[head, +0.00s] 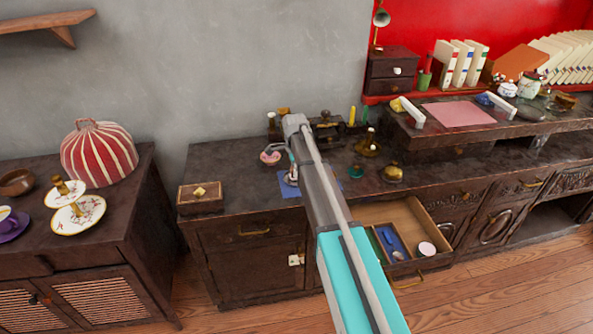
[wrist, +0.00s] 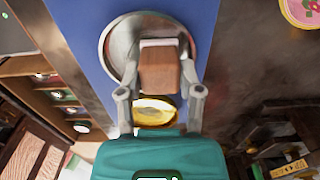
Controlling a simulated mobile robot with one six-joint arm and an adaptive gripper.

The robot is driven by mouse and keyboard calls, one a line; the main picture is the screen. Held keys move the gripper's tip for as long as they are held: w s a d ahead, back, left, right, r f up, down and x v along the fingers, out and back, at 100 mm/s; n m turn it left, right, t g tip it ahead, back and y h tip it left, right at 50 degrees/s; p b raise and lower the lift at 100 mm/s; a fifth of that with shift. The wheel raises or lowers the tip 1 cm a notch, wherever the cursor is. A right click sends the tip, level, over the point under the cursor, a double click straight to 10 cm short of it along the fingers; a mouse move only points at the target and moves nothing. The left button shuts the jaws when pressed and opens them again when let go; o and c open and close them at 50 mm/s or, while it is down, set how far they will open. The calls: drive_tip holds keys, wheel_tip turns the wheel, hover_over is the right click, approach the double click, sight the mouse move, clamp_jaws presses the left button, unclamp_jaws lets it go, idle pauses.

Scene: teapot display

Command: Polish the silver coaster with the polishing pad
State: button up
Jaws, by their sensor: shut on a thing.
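My gripper (wrist: 160,68) is shut on a brown block, the polishing pad (wrist: 160,74), with one finger on each side. The silver coaster (wrist: 117,47), a round shiny disc, lies on a blue mat (wrist: 85,20) in the wrist view. The pad is over the coaster's right part and hides some of it; I cannot tell whether they touch. In the head view my gripper (head: 292,168) is low over the blue mat (head: 287,191) on the dark counter, and my arm hides much of this spot.
A gold round thing (wrist: 155,110) shows between my fingers. A drawer (head: 407,216) stands open below the counter. A small wooden box (head: 200,203) is left of the mat. A pink dish (head: 270,157), a green item (head: 356,171) and a brass pot (head: 392,173) stand nearby.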

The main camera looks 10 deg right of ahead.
drive_tip(key=shift+s+a, duration=0.1)
drive_tip(key=shift+s+a, duration=0.5)
drive_tip(key=shift+s, duration=0.05)
idle(0.4)
drive_tip(key=shift+s+d, duration=0.6)
drive_tip(key=shift+w, duration=0.1)
drive_tip(key=shift+w+d, duration=0.55)
drive_tip(key=shift+d, duration=0.1)
drive_tip(key=shift+w+a, duration=0.1)
